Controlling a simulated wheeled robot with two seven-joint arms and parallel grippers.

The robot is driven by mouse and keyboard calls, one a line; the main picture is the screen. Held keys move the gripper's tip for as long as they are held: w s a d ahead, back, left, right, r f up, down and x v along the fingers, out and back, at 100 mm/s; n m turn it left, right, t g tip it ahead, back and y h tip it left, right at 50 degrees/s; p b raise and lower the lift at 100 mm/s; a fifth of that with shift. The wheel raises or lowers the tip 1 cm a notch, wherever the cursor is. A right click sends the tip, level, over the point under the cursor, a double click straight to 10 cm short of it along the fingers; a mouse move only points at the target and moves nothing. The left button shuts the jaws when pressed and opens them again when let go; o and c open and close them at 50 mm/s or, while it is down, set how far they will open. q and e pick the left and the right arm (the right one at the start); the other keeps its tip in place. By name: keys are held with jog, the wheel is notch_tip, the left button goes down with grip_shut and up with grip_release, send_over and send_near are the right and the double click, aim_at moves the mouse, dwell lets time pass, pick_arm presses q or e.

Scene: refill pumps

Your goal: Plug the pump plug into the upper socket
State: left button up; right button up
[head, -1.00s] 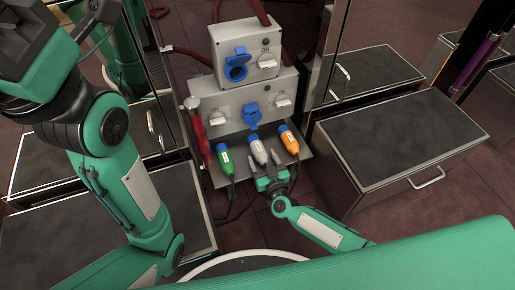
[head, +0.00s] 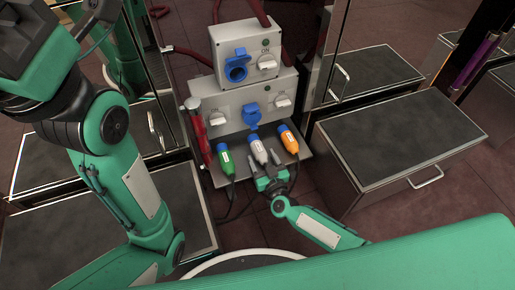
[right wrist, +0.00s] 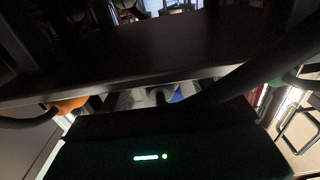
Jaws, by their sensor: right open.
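The upper socket (head: 236,70) is a blue round outlet on the left of the upper grey box. Three plugs rest in a row on the grey shelf below the boxes: green (head: 227,160), white (head: 258,150) and orange (head: 289,140). Their labels are too small to read, so I cannot tell which is the pump's. My right gripper (head: 266,161) is open at the lower end of the white plug, with fingers on either side of it. Orange (right wrist: 68,105) also shows in the dark right wrist view. My left arm fills the left side; its gripper is outside the view.
A lower grey box carries a blue-lidded socket (head: 251,117) and white knobs. A red-handled tool (head: 203,140) stands left of the plugs. Dark-topped cabinets (head: 400,125) flank the panel. Dark cables hang below the shelf.

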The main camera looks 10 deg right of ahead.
jog(key=c, duration=1.3)
jog(key=shift+s+d+p, duration=0.2)
jog(key=shift+s+p, duration=0.25)
jog(key=shift+s, duration=0.5)
jog(key=shift+s+d+p, duration=0.15)
jog(key=shift+s+p, duration=0.3)
jog(key=shift+s, duration=0.55)
jog(key=shift+s+d+p, duration=0.2)
jog(key=shift+s+p, duration=0.25)
jog(key=shift+s, duration=0.5)
jog(key=shift+r+p, duration=1.55)
jog(key=shift+p, duration=0.1)
